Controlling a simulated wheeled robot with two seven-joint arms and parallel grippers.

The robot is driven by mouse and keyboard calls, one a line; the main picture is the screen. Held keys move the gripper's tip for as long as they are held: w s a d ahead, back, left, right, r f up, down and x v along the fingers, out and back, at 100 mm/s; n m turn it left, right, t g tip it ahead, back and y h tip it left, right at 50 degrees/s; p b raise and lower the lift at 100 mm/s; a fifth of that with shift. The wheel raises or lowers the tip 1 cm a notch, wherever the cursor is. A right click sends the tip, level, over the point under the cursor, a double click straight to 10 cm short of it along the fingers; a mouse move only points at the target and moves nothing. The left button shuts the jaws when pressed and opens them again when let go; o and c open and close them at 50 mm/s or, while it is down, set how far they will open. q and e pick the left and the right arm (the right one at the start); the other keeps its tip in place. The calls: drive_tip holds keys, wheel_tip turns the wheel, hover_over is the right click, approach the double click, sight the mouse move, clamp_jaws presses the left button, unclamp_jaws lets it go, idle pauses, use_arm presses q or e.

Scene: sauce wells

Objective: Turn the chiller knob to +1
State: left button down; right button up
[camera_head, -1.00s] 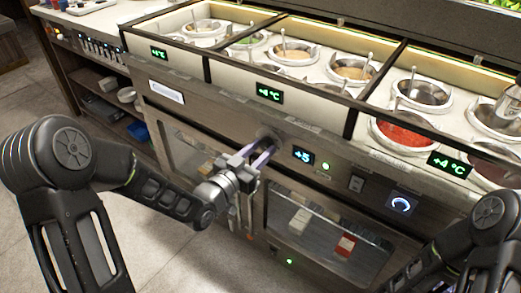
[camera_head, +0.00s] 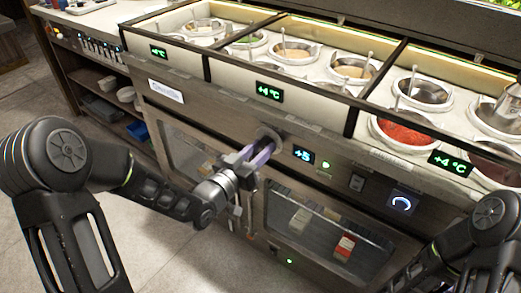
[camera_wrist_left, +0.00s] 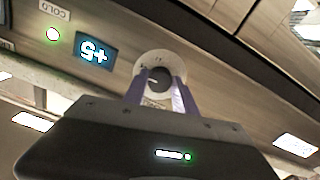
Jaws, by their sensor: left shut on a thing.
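The chiller knob (camera_wrist_left: 157,84) is a dark round knob with a pale pointer line, set on a pale round plate on the front panel. In the head view the knob is mostly hidden, and its plate (camera_head: 267,133) shows behind the fingers. My left gripper (camera_head: 264,149) is shut on the knob, with a purple finger on each side of it in the left wrist view (camera_wrist_left: 158,92). The display (camera_head: 304,156) beside the knob reads +5; it shows upside down in the left wrist view (camera_wrist_left: 94,51). My right arm shows at the lower right, its gripper out of view.
A green light (camera_head: 326,165), a switch (camera_head: 357,183) and a lit blue-white dial (camera_head: 401,202) lie right of the display. Sauce wells (camera_head: 420,92) line the counter above. Glass doors (camera_head: 318,222) are below the panel.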

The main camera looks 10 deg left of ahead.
use_arm(q)
drive_tip(key=n, duration=0.8)
drive_tip(key=n+p, duration=0.1)
drive_tip(key=n, duration=0.3)
drive_tip(key=shift+r+n+p, duration=0.15)
drive_tip(key=shift+n+p, duration=0.15)
drive_tip(key=shift+p, duration=0.05)
drive_tip(key=n+p, duration=0.1)
drive_tip(key=n, duration=0.3)
drive_tip(key=shift+n+p, duration=0.4)
drive_tip(key=c, duration=1)
unclamp_jaws()
drive_tip(key=shift+s, duration=0.1)
